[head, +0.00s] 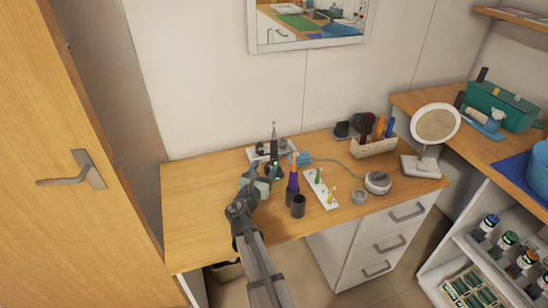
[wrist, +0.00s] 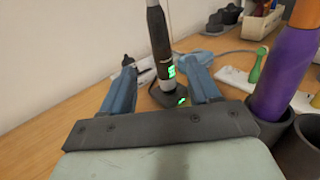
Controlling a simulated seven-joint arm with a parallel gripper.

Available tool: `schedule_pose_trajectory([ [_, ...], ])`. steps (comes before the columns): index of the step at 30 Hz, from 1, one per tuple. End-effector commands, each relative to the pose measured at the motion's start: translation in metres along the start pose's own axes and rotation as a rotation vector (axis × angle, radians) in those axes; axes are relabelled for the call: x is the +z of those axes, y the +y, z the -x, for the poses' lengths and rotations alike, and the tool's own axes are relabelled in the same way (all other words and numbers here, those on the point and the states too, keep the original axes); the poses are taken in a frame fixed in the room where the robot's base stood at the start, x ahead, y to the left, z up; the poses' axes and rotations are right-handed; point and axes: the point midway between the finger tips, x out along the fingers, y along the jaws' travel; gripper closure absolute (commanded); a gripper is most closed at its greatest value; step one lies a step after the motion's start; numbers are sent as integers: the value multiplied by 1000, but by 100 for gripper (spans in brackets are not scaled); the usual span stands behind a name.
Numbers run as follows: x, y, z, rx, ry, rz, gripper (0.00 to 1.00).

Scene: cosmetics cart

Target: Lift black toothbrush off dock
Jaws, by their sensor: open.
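The black toothbrush (wrist: 159,45) stands upright on its dark dock (wrist: 166,97), with green lights low on its body and on the dock. It also shows in the head view (head: 274,146), on the wooden counter. My gripper (wrist: 166,75) is open, with one blue finger on each side of the toothbrush's lower body. The fingers do not appear to close on it. In the head view my gripper (head: 262,175) reaches in from the front, and its fingers partly hide the dock.
A purple and orange brush (wrist: 284,70) stands in a dark cup (wrist: 298,145) close on the right. A white tray (head: 320,188) with green and yellow items lies beyond. A round mirror (head: 435,123) stands at the right. The counter's left side (head: 195,200) is clear.

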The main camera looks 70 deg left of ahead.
Motion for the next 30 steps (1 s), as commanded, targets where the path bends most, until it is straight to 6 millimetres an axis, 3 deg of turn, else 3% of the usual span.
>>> schedule_pose_trajectory([
  [1,0,1,-13,-2,0,0,39],
  [6,0,1,-39,-1,0,0,39],
  [14,-1,0,-52,0,1,-1,39],
  [25,-5,-1,-96,0,1,-2,39],
  [30,-5,-1,-99,1,1,-1,39],
])
